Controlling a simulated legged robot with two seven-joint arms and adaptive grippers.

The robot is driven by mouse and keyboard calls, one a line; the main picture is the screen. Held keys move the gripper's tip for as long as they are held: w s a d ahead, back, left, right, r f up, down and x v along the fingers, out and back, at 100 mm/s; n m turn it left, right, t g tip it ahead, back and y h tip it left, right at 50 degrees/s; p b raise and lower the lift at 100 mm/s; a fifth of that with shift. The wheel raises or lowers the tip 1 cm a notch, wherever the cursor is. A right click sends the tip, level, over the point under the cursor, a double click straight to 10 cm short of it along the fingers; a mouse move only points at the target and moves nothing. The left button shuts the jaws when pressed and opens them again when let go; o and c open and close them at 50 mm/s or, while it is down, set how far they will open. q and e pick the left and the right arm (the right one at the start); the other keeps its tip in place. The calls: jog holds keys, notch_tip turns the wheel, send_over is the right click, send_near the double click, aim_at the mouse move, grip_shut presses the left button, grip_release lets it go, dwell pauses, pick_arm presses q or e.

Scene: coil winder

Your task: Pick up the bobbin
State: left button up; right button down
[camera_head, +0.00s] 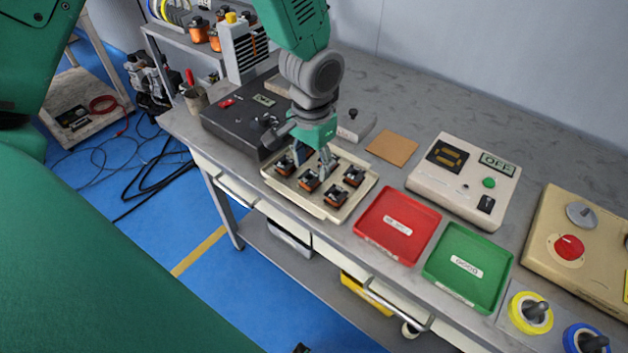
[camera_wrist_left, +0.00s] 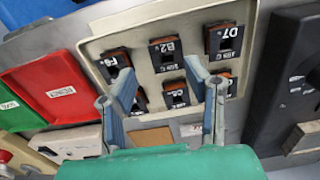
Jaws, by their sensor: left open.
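Several bobbins with dark labelled faces and copper-orange windings sit in a cream tray (camera_head: 325,211). One front bobbin (camera_head: 335,197) and another (camera_head: 309,181) show clearly in the head view. In the left wrist view a bobbin marked B2 (camera_wrist_left: 165,54) and one marked D7 (camera_wrist_left: 220,40) are readable. My left gripper (camera_head: 312,163) points down over the tray, with its fingers apart. In the left wrist view the gripper (camera_wrist_left: 163,82) is empty, and a middle bobbin (camera_wrist_left: 176,95) shows between its fingers. The fingers partly hide neighbouring bobbins. I cannot tell whether the fingertips touch any. My right gripper is not in view.
A red tray (camera_head: 397,225) and a green tray (camera_head: 467,267) stand right of the cream tray. Behind them are a brown pad (camera_head: 392,148) and a control box with OFF display (camera_head: 463,180). A dark machine base (camera_head: 229,124) stands left. The bench's back is clear.

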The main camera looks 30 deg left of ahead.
aim_at(309, 181)
pick_arm(q)
jog(key=f, duration=0.2)
jog(key=a+f, duration=0.1)
jog(key=f, duration=0.2)
jog(key=shift+s+a+f, duration=0.15)
jog(key=shift+f, duration=0.15)
jog(key=shift+d, duration=0.2)
jog(key=shift+d+r, duration=0.1)
jog(key=shift+c, duration=1.2)
jog(key=c, duration=0.7)
